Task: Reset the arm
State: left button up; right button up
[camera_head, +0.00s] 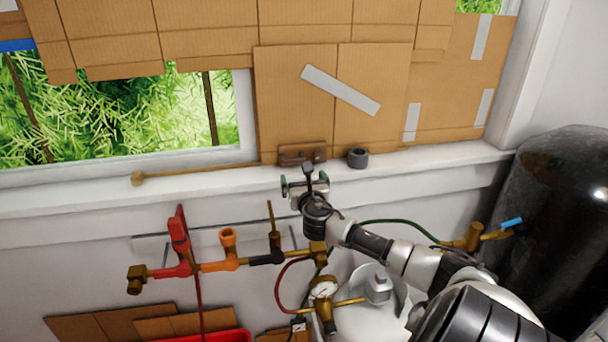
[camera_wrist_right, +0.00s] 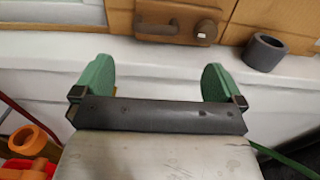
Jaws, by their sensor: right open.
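My right arm comes in from the lower right in the head view, and its gripper (camera_head: 305,186) is in front of the window sill. In the right wrist view the two green fingers of the right gripper (camera_wrist_right: 156,82) stand wide apart with nothing between them. The white face of the sill shows beyond the fingers. My left gripper is not in view.
On the sill are a brown latch-like piece (camera_head: 302,154), a dark ring (camera_head: 358,158) and a thin wooden stick (camera_head: 200,172). Below are a torch rack with an orange ring (camera_head: 228,236), a gauge (camera_head: 324,289) and a white tank (camera_head: 375,318). A large dark tank (camera_head: 565,210) stands right.

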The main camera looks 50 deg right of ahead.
jog(key=shift+s+a, duration=0.35)
jog(key=shift+s, duration=0.1)
dwell(0.3)
